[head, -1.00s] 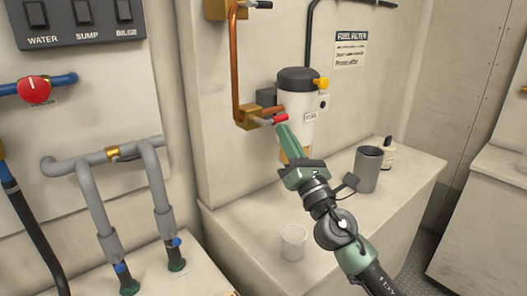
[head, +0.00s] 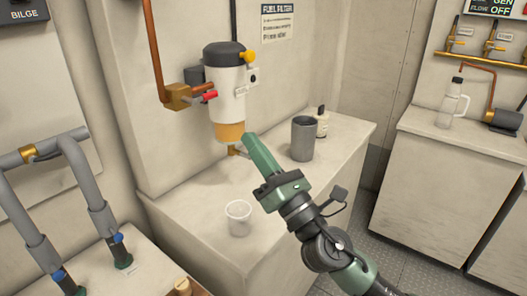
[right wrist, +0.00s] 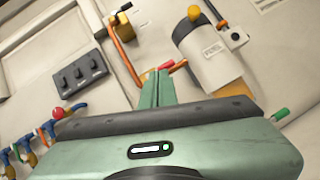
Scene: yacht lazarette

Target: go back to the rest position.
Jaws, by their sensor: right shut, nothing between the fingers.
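My right gripper (head: 249,141) is in the middle of the head view, its green fingers shut and empty. It points up and left, in front of the white fuel filter (head: 226,98) with its black cap and amber bowl. In the right wrist view the shut fingers (right wrist: 157,80) point toward the wall, and the filter (right wrist: 207,52) shows beyond them to the right. The red-handled valve (head: 209,96) sits on the pipe left of the filter. My left gripper is not in either view.
A clear cup (head: 238,219), a grey mug (head: 302,140) and a small dropper bottle (head: 322,122) stand on the counter (head: 190,200). Grey pipes (head: 88,180) rise at the left. A clear bottle (head: 452,103) stands on the right counter. The floor (head: 400,236) between the counters is clear.

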